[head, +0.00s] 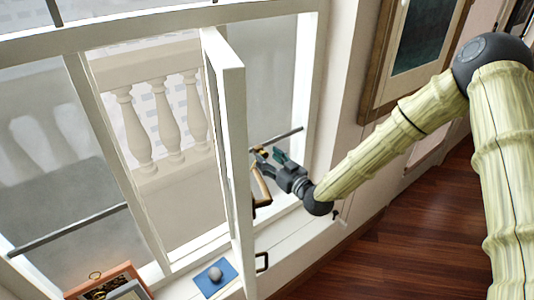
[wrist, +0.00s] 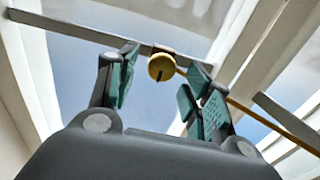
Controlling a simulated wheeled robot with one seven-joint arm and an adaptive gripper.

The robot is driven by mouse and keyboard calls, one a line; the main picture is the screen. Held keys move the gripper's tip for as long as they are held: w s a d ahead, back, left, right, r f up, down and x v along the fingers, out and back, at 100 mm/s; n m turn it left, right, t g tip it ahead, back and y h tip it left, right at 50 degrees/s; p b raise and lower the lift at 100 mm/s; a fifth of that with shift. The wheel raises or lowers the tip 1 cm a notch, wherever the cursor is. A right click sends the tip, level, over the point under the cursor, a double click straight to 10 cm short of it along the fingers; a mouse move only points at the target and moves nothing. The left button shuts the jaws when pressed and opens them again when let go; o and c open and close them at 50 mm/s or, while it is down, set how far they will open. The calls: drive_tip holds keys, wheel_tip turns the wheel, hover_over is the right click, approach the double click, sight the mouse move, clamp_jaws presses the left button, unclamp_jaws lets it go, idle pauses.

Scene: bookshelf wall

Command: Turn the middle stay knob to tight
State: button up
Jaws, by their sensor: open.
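The stay knob, a round yellow knob (wrist: 161,67) with a dark mark on its face, sits on a grey bar (wrist: 85,34) in the wrist view. My gripper (wrist: 164,76) is open, with a teal-padded finger on each side of the knob. The knob appears ahead of and between the fingertips; I see no clear contact. In the head view my gripper (head: 272,160) is by the grey stay bar (head: 278,141) at the right window pane, just right of the open sash. There the knob is too small to make out surely.
The open white sash (head: 234,160) stands close left of my gripper. Another grey bar (head: 68,230) crosses the left pane. On the sill are a blue card with a grey ball (head: 215,273) and wooden frames (head: 108,284). A framed picture (head: 420,40) hangs right.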

drive_tip(key=shift+x, duration=0.95)
drive_tip(key=c, duration=1)
